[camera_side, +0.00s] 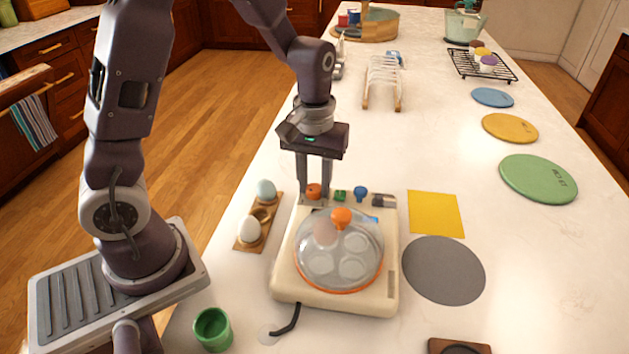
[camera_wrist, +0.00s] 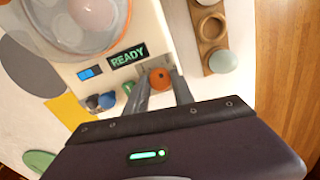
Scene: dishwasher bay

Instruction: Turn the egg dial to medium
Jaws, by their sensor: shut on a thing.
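The egg cooker (camera_side: 335,298) is a cream base with a clear domed lid (camera_side: 339,250) topped by an orange knob. Along its back edge sit an orange dial (camera_side: 314,191), a green switch (camera_side: 340,196) and a blue knob (camera_side: 361,193). My gripper (camera_side: 314,196) points down with its fingers on either side of the orange dial, shut on it. The dial also shows between the fingertips in the wrist view (camera_wrist: 160,79). The fingers hide part of the dial and its markings. A display (camera_wrist: 128,57) on the cooker reads READY.
A wooden egg holder (camera_side: 262,213) with two eggs stands left of the cooker. A green cup (camera_side: 213,329) is at the front left. A yellow sheet (camera_side: 435,213) and a grey disc (camera_side: 443,270) lie to the right. A white rack (camera_side: 383,83) stands behind.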

